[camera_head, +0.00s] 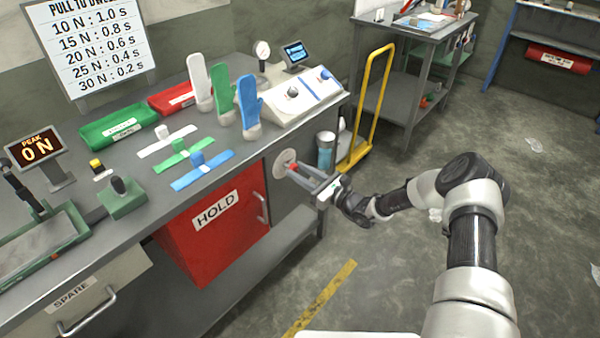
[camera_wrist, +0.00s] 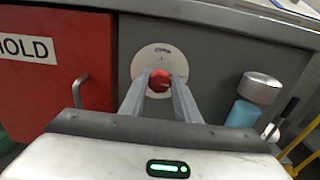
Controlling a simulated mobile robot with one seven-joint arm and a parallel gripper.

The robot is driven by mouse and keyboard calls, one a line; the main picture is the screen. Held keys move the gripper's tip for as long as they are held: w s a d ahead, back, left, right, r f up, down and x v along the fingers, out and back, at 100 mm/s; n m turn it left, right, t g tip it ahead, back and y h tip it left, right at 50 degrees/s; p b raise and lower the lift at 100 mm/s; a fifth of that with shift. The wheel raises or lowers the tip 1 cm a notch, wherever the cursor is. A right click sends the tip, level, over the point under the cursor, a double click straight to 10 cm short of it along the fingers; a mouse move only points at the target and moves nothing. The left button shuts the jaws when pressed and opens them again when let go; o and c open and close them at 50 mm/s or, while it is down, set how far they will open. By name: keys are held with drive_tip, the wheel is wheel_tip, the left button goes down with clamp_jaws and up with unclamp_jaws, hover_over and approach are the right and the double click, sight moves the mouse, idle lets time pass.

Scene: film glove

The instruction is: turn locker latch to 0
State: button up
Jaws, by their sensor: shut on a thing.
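The locker latch is a red knob (camera_wrist: 159,82) on a round pale dial plate (camera_wrist: 150,58), set in the grey panel to the right of the red HOLD door (camera_wrist: 62,62). In the head view the dial plate (camera_head: 284,163) sits below the bench top, and the knob (camera_head: 292,168) shows at the fingertips. My gripper (camera_head: 297,172) reaches in from the right; in the wrist view its two fingers (camera_wrist: 159,90) are shut on the red knob, one on each side. The dial's small markings are too blurred to read, and the fingers hide its lower part.
A blue-bodied canister with a grey lid (camera_wrist: 250,98) stands right of the dial, and a yellow cart handle (camera_head: 372,105) rises beyond it. The bench (camera_head: 145,180) above holds trays, glove forms and gauges. The floor (camera_head: 400,270) around my arm is largely clear.

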drive_tip(key=shift+n, duration=0.3)
drive_tip(key=n, duration=0.4)
drive_tip(key=shift+s, duration=0.1)
drive_tip(key=n, duration=0.5)
drive_tip(key=shift+a+f, duration=0.1)
drive_tip(key=shift+f+n, duration=0.15)
drive_tip(key=shift+n, duration=3.95)
drive_tip(key=o, duration=1)
drive_tip(key=shift+o, duration=0.2)
